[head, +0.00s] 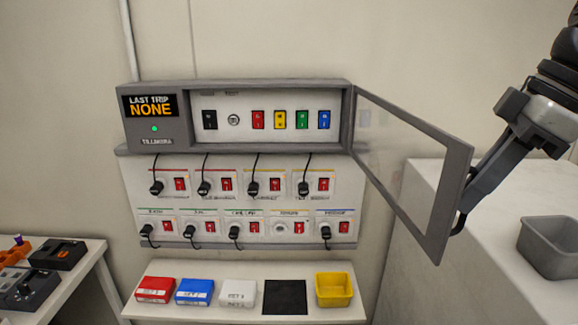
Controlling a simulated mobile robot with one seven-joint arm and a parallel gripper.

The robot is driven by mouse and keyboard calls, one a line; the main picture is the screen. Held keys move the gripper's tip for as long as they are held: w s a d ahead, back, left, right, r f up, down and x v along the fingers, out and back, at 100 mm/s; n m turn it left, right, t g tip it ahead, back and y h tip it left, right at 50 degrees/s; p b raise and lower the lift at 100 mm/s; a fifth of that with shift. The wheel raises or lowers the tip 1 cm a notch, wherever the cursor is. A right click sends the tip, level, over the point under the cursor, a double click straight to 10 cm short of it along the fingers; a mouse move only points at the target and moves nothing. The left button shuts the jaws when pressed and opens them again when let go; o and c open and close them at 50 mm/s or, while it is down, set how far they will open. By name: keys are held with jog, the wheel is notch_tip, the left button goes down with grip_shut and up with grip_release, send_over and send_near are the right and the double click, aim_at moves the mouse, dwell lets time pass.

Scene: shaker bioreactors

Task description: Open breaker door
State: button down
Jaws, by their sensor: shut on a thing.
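The breaker door (400,140) is a clear panel in a grey frame, hinged at the right end of the breaker box (243,86). It stands swung wide open, out to the right. Behind the opening, a row of breaker switches (279,119) in black, red, yellow, green and blue is uncovered. My gripper (468,190) is at the door's free right edge, shut on it. The fingertips are partly hidden by the door frame.
Sockets with plugs and red switches (246,184) sit below the box. A shelf (222,311) holds red, blue and white boxes, a black pad and a yellow bin (334,290). A white counter (500,277) with a grey bin (552,249) stands right. A table (70,285) holds devices left.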

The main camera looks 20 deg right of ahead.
jog(key=shift+w, duration=0.1)
jog(key=c, duration=1.9)
grip_release()
jog(key=shift+w, duration=0.15)
jog(key=shift+o, duration=0.2)
jog(key=p+v, duration=0.2)
jog(key=v, duration=1)
jog(key=shift+a, duration=0.15)
